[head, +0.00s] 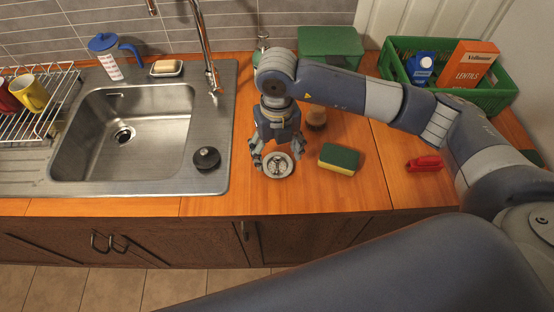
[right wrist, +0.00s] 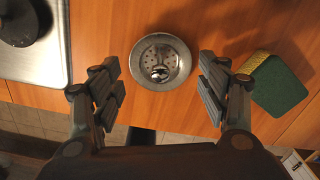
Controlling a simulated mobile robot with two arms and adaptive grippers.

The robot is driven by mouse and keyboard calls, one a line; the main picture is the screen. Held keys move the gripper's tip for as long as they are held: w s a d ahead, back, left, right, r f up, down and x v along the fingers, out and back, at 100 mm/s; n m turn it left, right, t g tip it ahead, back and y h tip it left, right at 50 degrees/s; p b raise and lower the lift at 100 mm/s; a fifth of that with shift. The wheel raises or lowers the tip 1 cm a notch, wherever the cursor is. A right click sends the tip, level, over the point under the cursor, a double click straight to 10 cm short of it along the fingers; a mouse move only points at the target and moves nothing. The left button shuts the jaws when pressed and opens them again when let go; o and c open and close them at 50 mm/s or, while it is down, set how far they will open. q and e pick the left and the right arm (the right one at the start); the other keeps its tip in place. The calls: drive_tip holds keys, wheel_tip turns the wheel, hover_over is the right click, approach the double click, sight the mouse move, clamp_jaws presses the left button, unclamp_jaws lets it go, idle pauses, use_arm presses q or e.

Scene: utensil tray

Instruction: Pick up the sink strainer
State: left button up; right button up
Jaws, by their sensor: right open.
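The sink strainer (head: 278,165) is a round metal dish with a holed centre and a small knob, lying on the wooden counter right of the sink. It also shows in the right wrist view (right wrist: 160,62), just beyond the space between the fingers. My right gripper (head: 278,158) is open and points down over the strainer. In the right wrist view its two fingers (right wrist: 163,88) are spread wide to either side of the strainer, with nothing between them. My left gripper is not in view.
A yellow and green sponge (head: 338,159) lies close to the right of the strainer. A black plug (head: 207,158) sits on the sink's edge (head: 222,130) at left. A brown-topped jar (head: 316,118) stands behind. A red clip-like object (head: 425,163) and green crate (head: 490,98) are farther right.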

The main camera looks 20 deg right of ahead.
wheel_tip(320, 180, down, 3)
drive_tip(key=shift+s+r+p, duration=0.1)
drive_tip(key=shift+p, duration=0.2)
drive_tip(key=shift+c, duration=0.9)
drive_tip(key=c, duration=0.4)
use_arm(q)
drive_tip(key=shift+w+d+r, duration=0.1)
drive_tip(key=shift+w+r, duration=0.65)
use_arm(e)
drive_tip(key=shift+c, duration=0.2)
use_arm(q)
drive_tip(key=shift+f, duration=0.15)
use_arm(e)
drive_tip(key=shift+r, duration=0.1)
